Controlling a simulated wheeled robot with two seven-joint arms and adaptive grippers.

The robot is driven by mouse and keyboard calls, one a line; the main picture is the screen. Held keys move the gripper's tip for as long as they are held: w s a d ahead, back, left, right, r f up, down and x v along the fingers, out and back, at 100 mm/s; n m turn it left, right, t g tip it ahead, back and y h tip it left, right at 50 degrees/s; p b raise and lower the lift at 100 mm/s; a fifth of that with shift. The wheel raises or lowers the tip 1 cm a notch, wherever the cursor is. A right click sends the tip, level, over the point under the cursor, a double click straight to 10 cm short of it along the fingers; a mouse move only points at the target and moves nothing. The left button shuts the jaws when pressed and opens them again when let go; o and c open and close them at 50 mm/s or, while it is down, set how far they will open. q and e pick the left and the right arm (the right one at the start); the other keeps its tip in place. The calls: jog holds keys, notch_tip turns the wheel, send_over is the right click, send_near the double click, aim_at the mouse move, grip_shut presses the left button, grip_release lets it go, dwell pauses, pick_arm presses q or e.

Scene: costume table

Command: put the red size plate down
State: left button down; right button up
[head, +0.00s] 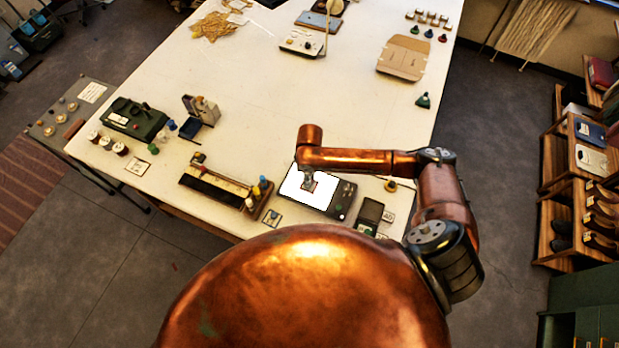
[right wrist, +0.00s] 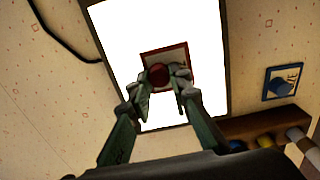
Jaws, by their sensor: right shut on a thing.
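The red size plate (right wrist: 159,72) is a small square with a red rim and a round red knob, seen from above in the right wrist view. My right gripper (right wrist: 162,90) is shut on its knob, one finger on each side. Plate and gripper are over the bright white panel (right wrist: 110,40) of a dark-framed device. In the head view the right gripper (head: 308,179) is over that lit panel (head: 292,185), and the plate (head: 314,187) shows small beneath it. I cannot tell whether the plate touches the panel. My left gripper is not in view.
A blue-rimmed plate with a blue knob (right wrist: 281,84) lies on the table beside the panel. A rack with coloured knobs (head: 215,186) stands left of the panel, and a dark device (head: 369,212) stands right. The table's middle (head: 300,110) is clear.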

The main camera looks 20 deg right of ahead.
jog(key=o, duration=0.9)
jog(key=shift+o, duration=0.2)
notch_tip(320, 180, up, 12)
jog(key=b, duration=0.1)
jog(key=shift+b, duration=0.4)
jog(key=shift+r, duration=0.1)
